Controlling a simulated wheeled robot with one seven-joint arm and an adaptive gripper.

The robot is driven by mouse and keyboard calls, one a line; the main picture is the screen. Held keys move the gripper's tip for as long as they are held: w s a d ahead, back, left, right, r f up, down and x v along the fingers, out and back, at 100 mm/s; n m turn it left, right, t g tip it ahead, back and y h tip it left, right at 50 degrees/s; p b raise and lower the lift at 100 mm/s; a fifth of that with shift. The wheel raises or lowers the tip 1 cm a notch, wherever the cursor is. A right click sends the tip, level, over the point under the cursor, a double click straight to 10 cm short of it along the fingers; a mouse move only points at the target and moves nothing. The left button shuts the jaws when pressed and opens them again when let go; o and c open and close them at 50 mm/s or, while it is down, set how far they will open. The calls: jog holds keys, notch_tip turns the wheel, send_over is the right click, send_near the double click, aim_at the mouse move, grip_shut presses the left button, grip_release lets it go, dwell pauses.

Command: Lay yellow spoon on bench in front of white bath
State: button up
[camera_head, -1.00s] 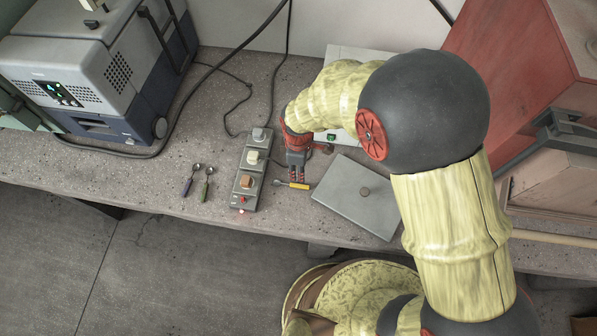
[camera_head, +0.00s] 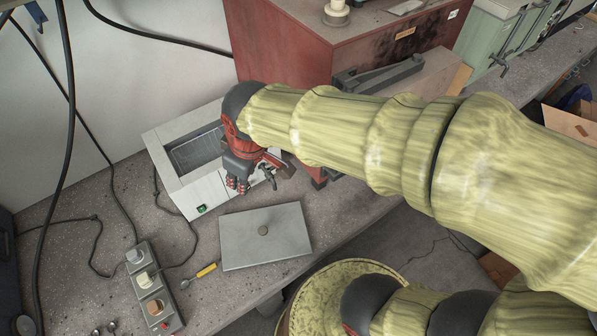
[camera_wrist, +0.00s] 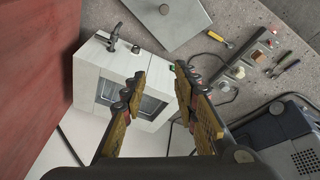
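The yellow spoon (camera_head: 206,270) lies flat on the bench in front of the white bath (camera_head: 166,161), between the switch box and a grey lid. It shows in the wrist view (camera_wrist: 218,38), apart from my gripper. The bath is uncovered, with its dark basin visible; it also shows in the wrist view (camera_wrist: 88,72). My gripper (camera_head: 253,183) is over the right part of the bath, partly hiding it. In the wrist view its fingers (camera_wrist: 159,72) are spread with nothing between them.
The grey lid (camera_head: 285,237) with a round knob lies beside the spoon. A switch box (camera_head: 149,284) stands left of it, with dark-handled spoons (camera_wrist: 286,63) beyond. A tap (camera_wrist: 114,36) is on the bath. A red cabinet (camera_head: 285,50) stands behind right. Cables lie on the bench.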

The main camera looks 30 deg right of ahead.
jog(key=s+d+r+m+t+h, duration=0.1)
jog(key=s+d+r+m+t, duration=0.1)
jog(key=s+d+r+m, duration=0.4)
jog(key=s+d+m, duration=0.1)
jog(key=s+d, duration=0.2)
jog(key=s, duration=0.1)
jog(key=shift+d+r, duration=0.25)
jog(key=shift+d, duration=0.05)
dwell(0.6)
